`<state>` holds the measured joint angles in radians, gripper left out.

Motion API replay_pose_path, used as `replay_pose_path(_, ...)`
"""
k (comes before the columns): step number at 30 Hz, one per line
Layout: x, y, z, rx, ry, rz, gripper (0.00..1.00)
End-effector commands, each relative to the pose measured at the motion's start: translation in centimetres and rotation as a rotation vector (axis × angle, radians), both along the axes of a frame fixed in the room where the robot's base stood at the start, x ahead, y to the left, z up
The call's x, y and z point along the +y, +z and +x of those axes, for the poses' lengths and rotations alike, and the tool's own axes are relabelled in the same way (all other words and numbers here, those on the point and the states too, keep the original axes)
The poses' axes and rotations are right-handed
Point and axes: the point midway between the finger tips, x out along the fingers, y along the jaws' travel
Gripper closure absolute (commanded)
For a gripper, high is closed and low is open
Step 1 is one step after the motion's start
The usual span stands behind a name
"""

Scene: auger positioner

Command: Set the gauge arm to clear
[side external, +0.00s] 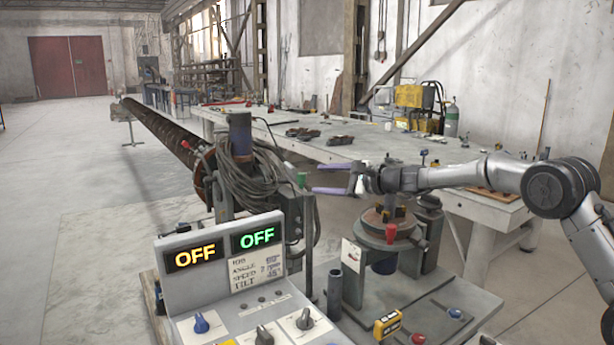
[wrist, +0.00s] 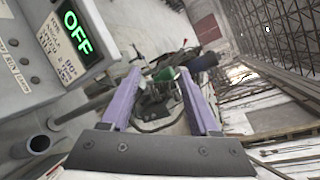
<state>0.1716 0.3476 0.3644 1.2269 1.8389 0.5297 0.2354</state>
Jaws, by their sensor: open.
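I cannot tell for sure which part is the gauge arm. A green-topped handle (side external: 303,180) stands on the machine beside the coiled cables. My gripper (side external: 316,178) is level with it, just to its right, with its two purple fingers apart and pointing left at it. In the wrist view the green part (wrist: 164,74) shows between the fingers of the gripper (wrist: 159,74), beyond the tips; I cannot tell whether they touch it. No clear marking is readable on either handle.
A grey control console (side external: 220,300) with two OFF displays (side external: 224,249) and several knobs stands in front. Coiled cables (side external: 258,180) hang on the post (side external: 240,135) left of my gripper. A long auger (side external: 165,135) runs back left. A cluttered workbench (side external: 350,150) lies behind.

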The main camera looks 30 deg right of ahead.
Motion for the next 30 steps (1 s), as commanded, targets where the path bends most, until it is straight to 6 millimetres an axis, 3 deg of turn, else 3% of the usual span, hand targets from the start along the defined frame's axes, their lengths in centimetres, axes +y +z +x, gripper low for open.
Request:
replay_pose_path(3, 0.0, -0.6, -0.9, 0.066, -0.031, 0.405, 0.39)
replay_pose_path(9, -2.2, -1.3, -1.8, 0.096, -0.114, 0.845, 0.39)
replay_pose_path(13, -3.5, -2.2, -2.0, 0.097, -0.155, 0.907, 0.39)
replay_pose_path(19, -3.7, -2.6, -0.8, 0.099, -0.162, 0.901, 0.39)
replay_pose_path(30, -2.0, -2.6, 5.1, 0.1, -0.16, 0.898, 0.39)
